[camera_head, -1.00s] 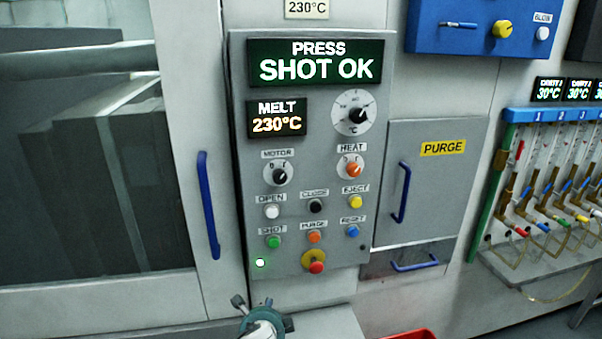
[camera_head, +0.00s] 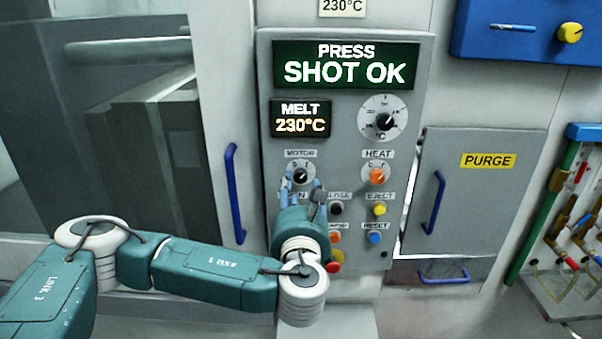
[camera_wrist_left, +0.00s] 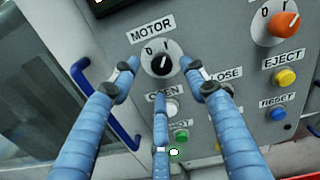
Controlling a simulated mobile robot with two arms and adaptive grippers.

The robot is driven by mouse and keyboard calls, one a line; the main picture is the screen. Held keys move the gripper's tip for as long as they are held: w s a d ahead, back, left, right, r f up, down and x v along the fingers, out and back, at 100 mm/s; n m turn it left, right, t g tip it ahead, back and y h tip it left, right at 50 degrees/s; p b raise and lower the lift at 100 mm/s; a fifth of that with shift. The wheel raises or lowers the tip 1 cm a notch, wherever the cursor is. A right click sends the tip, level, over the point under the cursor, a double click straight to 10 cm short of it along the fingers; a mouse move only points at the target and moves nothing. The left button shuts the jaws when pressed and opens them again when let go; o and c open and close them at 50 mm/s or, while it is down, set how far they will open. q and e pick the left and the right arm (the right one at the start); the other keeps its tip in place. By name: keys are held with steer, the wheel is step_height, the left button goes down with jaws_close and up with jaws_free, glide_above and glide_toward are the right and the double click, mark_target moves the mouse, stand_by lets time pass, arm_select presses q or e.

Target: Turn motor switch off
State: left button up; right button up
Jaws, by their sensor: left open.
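The motor switch (camera_head: 300,175) is a black knob on a white round dial marked 0 and I, under the MOTOR label on the grey press panel (camera_head: 345,235). In the left wrist view the motor switch (camera_wrist_left: 161,64) sits between and beyond my fingertips, its white mark pointing up and right toward the I. My left gripper (camera_head: 303,186) is open just below and in front of the switch. In the left wrist view its blue fingers (camera_wrist_left: 158,75) spread around the knob, apparently not touching it. The hand hides the OPEN and SHOT buttons in the head view. My right gripper is not in view.
The orange heat knob (camera_head: 376,174) is to the right of the motor switch. The eject button (camera_head: 379,209) and reset button (camera_head: 375,238) are below it. A blue door handle (camera_head: 234,194) stands left of the panel. The purge door (camera_head: 480,195) is at right.

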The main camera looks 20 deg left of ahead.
mark_target(300, 178)
arm_select(q)
steer(key=p+x, duration=0.1)
steer(key=x, duration=0.3)
steer(key=shift+d+r, duration=0.1)
steer(key=shift+w, duration=0.4)
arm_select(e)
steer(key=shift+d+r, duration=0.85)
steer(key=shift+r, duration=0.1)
arm_select(q)
jaws_close()
